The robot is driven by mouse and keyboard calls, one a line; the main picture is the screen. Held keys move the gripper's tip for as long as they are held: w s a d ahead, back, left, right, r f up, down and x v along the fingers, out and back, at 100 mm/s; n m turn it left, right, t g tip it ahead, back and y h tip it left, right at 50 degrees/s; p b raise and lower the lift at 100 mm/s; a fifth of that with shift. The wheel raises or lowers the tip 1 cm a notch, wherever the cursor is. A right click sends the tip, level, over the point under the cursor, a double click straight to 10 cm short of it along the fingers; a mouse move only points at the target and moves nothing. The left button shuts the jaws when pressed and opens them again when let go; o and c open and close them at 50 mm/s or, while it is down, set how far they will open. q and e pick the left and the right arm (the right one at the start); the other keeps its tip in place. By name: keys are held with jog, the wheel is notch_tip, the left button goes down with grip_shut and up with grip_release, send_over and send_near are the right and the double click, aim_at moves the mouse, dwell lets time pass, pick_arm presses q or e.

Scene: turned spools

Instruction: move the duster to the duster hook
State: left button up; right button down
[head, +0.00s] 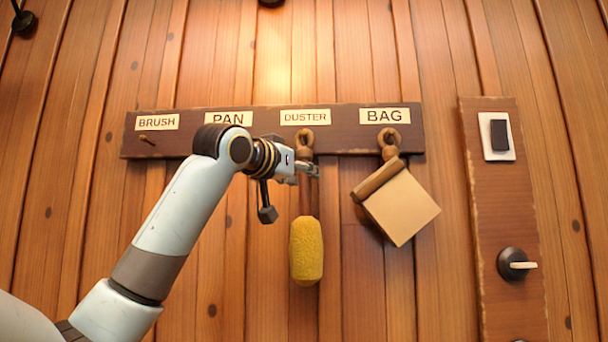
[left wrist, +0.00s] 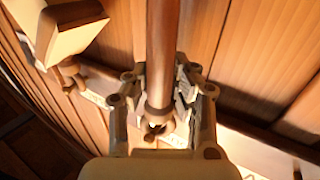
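The duster (head: 306,250) has a yellow fuzzy head, a thin brown handle and a loop at its top. It is upright, head down, in front of the wall. Its loop (head: 305,136) is at the duster hook under the DUSTER label (head: 304,117); it looks to be around the peg, but the peg is mostly hidden. My left gripper (head: 308,169) is at the upper handle, just below the loop. In the left wrist view the handle (left wrist: 162,45) runs between the fingers of my left gripper (left wrist: 161,85), with a pad close against each side. My right gripper is not in view.
The dark wooden rack (head: 348,142) also has BRUSH and PAN places. The brush peg (head: 147,140) is bare; my arm hides the pan place. A tan bag (head: 402,207) hangs close on the right. A panel (head: 500,200) with a switch and knob is farther right.

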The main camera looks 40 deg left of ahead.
pick_arm(q)
jog(key=o, duration=0.3)
jog(key=shift+o, duration=0.2)
jog(key=shift+s, duration=0.1)
jog(key=s, duration=1.2)
jog(key=shift+d, duration=0.25)
jog(key=shift+w, duration=0.1)
